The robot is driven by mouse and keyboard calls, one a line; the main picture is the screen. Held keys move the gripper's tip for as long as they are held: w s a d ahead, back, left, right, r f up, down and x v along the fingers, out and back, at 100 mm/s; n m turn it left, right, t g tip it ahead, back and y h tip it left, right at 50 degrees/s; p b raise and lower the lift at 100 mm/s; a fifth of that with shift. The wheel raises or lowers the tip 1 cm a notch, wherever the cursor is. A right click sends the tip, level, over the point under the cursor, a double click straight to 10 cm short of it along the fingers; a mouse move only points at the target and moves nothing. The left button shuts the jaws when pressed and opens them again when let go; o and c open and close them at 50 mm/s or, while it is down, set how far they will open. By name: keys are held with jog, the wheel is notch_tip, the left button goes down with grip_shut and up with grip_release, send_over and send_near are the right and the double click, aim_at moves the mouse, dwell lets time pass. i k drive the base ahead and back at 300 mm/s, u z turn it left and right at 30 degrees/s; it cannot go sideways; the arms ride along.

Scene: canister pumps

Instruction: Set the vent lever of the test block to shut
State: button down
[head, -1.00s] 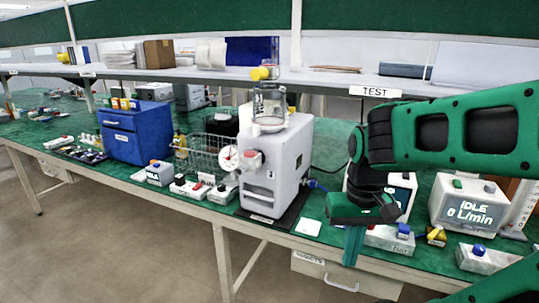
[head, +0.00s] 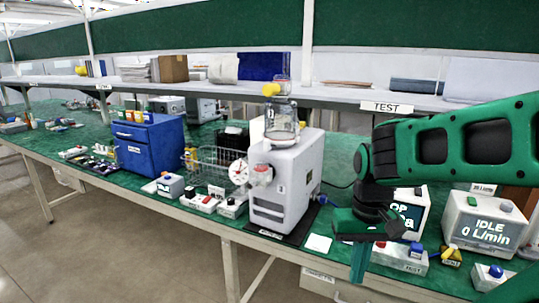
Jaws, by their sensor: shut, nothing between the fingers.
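A low white block (head: 390,260) with a label that seems to read TEST stands on the green bench at right, partly behind my gripper. A blue part (head: 416,249) sits on its right end and a small red part shows near its left end. I cannot tell which part is the vent lever or how it is set. My gripper (head: 358,278) points down just left of this block, fingers shut and empty. It appears apart from the block, though depth is hard to judge.
A white pump (head: 285,185) with a clear canister stands left of my gripper. Behind the block are a display box (head: 408,212) and a flow meter reading IDLE 0 L/min (head: 482,222). A small yellow-levered piece (head: 450,255) and another blue-knobbed block (head: 491,275) stand to the right.

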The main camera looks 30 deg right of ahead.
aim_at(453, 248)
jog(key=z, duration=1.85)
